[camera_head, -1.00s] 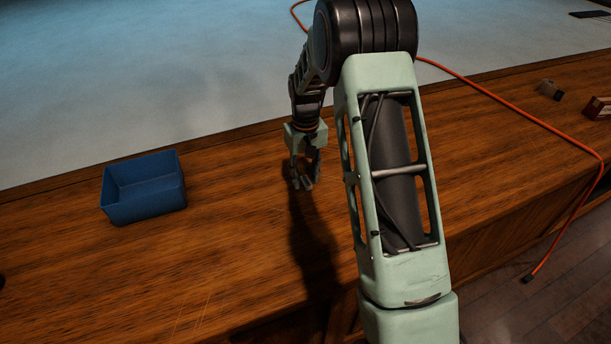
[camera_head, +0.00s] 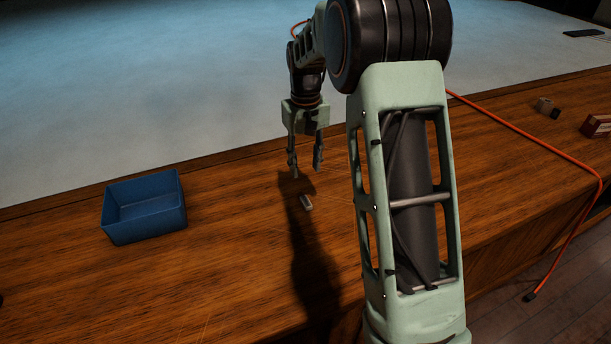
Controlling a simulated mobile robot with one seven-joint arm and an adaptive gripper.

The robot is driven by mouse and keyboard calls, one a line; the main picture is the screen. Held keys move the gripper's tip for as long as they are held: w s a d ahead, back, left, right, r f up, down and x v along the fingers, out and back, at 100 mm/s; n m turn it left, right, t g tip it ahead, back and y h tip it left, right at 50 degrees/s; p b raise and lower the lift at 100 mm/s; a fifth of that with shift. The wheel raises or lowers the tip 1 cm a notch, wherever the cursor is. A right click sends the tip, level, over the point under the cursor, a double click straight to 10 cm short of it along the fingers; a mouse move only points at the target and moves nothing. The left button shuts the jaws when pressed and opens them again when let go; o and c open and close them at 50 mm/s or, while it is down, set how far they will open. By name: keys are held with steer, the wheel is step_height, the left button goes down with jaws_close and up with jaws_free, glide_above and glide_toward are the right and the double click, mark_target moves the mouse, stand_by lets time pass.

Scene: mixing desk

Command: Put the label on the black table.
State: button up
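A small light-grey piece (camera_head: 306,202) lies on the brown wooden desk (camera_head: 235,235); it may be the label, but it is too small to tell. My gripper (camera_head: 306,172) is open and empty, fingers pointing down, a little above and behind the piece in the head view. Its shadow falls on the wood beside the piece. I cannot make out a black table; a thin flat black object (camera_head: 585,33) lies on the pale surface at the far right.
An open blue bin (camera_head: 145,208) stands on the desk at left. An orange cable (camera_head: 530,135) crosses the desk at right and hangs over its front edge. Wood around the piece is clear.

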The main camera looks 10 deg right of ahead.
steer(key=shift+o, duration=1.1)
steer(key=shift+r, duration=0.15)
steer(key=shift+o, duration=1)
steer(key=shift+m, duration=0.6)
steer(key=m+b, duration=0.5)
steer(key=m, duration=1.2)
glide_above(306, 201)
steer(key=f, duration=0.6)
steer(key=shift+d+f, duration=0.25)
steer(key=shift+f, duration=0.15)
steer(key=shift+a+f+b, duration=0.15)
steer(key=shift+f, duration=1.2)
steer(key=shift+a+f+b, duration=0.1)
steer(key=shift+f+b, duration=0.05)
steer(key=shift+f, duration=1.2)
